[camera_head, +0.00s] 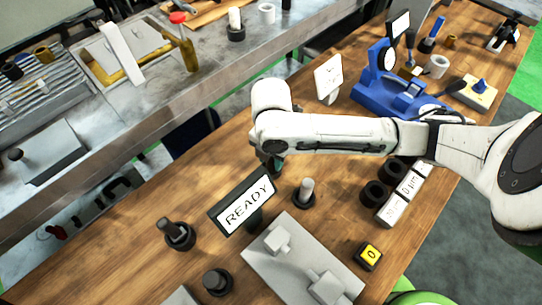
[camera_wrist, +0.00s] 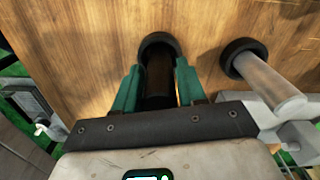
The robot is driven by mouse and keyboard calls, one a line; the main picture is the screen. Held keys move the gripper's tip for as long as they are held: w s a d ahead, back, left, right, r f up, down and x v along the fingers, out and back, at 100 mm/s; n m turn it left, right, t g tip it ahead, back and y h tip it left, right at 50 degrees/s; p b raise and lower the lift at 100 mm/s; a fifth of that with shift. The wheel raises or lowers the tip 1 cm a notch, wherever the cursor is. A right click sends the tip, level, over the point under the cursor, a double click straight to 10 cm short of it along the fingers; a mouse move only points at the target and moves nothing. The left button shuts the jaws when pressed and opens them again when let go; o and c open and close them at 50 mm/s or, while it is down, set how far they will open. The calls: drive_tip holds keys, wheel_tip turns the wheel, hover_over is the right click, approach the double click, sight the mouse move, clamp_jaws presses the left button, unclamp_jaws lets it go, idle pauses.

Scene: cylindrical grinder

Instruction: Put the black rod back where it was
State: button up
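A dark rod (camera_wrist: 159,75), the black rod by its look, stands in a round black holder (camera_wrist: 150,42) in the wrist view. My gripper (camera_wrist: 158,72) has its green fingers on either side of this rod. A thin bright strip shows by the right finger, but I cannot tell whether the fingers press on the rod. In the head view my gripper (camera_head: 274,165) is behind the READY sign and under my wrist, so its rod is hidden there.
The READY sign (camera_head: 245,203) stands close to my gripper. A grey rod in a black holder (camera_head: 305,191) is to its right; it also shows in the wrist view (camera_wrist: 268,80). A grey plate with blocks (camera_head: 290,262) lies in front. Bare wood lies to the left.

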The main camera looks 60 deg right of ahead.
drive_tip(key=shift+o, duration=1.4)
wheel_tip(320, 180, up, 12)
drive_tip(key=shift+r, duration=0.15)
